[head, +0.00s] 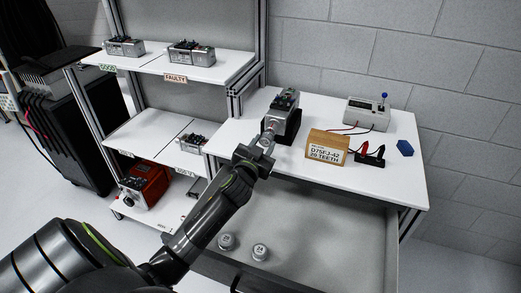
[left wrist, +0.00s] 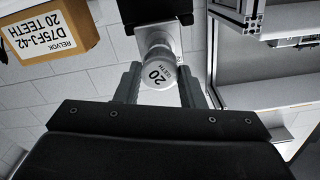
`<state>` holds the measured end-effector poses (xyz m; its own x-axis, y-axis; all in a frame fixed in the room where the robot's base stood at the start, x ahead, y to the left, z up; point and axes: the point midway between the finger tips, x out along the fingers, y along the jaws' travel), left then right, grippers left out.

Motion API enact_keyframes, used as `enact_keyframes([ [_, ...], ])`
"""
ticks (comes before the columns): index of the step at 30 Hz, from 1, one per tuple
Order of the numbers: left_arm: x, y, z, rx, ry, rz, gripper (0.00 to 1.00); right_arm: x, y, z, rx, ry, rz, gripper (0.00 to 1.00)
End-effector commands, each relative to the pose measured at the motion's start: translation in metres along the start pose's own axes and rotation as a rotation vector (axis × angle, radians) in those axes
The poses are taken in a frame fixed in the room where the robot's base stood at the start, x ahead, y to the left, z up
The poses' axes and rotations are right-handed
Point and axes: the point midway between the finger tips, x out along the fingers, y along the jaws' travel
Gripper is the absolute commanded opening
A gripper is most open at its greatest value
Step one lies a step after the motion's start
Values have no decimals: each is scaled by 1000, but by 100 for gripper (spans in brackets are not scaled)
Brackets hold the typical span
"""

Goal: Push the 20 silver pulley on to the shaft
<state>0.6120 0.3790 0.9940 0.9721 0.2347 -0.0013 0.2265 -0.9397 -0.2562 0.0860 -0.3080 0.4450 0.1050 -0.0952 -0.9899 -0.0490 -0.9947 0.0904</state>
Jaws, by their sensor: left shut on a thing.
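A silver and black servo unit (head: 286,100) sits on a black stand (head: 284,127) on the white table. The gripper is right in front of this unit, with the pulley facing its front. The shaft is hidden behind the pulley, so I cannot tell how far the pulley sits on it. My right gripper is not in view.
A cardboard box (head: 326,147) labelled 20 TEETH stands right of the stand. Below, an open drawer (head: 310,225) holds two silver pulleys (head: 226,240). Shelves (head: 215,68) with more units stand left.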

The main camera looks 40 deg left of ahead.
Motion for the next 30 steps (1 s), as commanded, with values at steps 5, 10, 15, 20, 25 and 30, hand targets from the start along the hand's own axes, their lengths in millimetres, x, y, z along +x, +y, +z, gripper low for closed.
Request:
enact_keyframes([
  [5,10,0,0,0,1,1,6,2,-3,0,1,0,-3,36],
  [10,10,0,0,0,1,1,6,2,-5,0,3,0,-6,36],
  [15,14,0,-1,0,2,1,6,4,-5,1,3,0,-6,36],
  [20,18,0,-1,-1,2,1,6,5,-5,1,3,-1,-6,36],
  [25,19,0,0,-1,1,1,6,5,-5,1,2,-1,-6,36],
  [30,18,0,0,-1,0,1,37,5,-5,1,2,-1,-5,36],
])
